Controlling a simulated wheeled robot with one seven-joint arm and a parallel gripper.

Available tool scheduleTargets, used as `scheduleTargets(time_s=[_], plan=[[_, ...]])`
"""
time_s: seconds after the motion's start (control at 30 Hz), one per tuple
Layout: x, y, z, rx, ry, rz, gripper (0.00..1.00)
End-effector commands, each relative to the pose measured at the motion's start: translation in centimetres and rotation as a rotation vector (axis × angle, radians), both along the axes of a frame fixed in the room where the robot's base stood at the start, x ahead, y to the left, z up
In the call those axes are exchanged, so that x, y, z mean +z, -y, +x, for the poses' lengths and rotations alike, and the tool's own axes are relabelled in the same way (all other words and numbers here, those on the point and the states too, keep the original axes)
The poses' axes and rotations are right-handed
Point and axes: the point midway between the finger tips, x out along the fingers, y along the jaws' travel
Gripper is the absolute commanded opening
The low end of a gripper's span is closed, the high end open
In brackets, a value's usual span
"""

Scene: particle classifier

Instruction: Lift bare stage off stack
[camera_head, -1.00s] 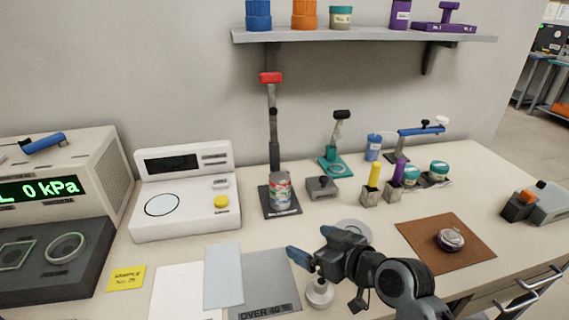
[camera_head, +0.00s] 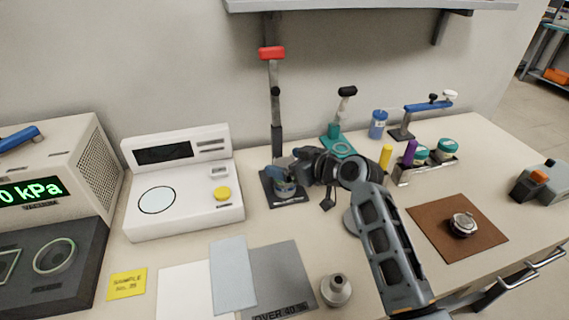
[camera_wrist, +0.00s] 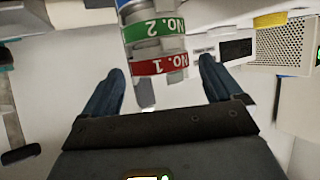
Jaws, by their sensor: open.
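The stack of stages (camera_head: 287,192) stands on a dark base below a grey post with a red top (camera_head: 271,53), left of the bench's middle. My gripper (camera_head: 284,170) is in front of its upper part and hides most of it. In the wrist view, which is upside down, the stack (camera_wrist: 158,50) shows a red band marked NO. 1 and a green band marked NO. 2, with blue at the picture's top edge. My gripper (camera_wrist: 163,82) is open, its blue fingers spread either side of the stack's line. I cannot tell whether they touch it.
A white balance (camera_head: 184,190) stands left of the stack. A teal stand (camera_head: 338,146) and a rack of bottles (camera_head: 425,172) are to the right. A small grey metal piece (camera_head: 336,290) stands at the front, beside a grey mat (camera_head: 280,285). A brown mat (camera_head: 440,215) holds a round metal object.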

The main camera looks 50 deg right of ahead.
Motion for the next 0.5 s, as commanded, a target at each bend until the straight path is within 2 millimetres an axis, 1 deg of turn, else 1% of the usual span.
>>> scheduleTargets(time_s=[0.03, 0.13, 0.37, 0.4, 0.5], plan=[[-0.16, -0.01, 0.63, 0.001, 0.000, 0.000, 0.93], [-0.51, 0.05, 1.33, 0.001, 0.000, 0.000, 0.93], [-0.70, 0.04, 1.52, 0.000, 0.000, 0.000, 0.93], [-0.70, 0.04, 1.52, 0.000, 0.000, 0.000, 0.92], [-0.70, 0.03, 1.51, 0.000, 0.000, 0.000, 0.83]])
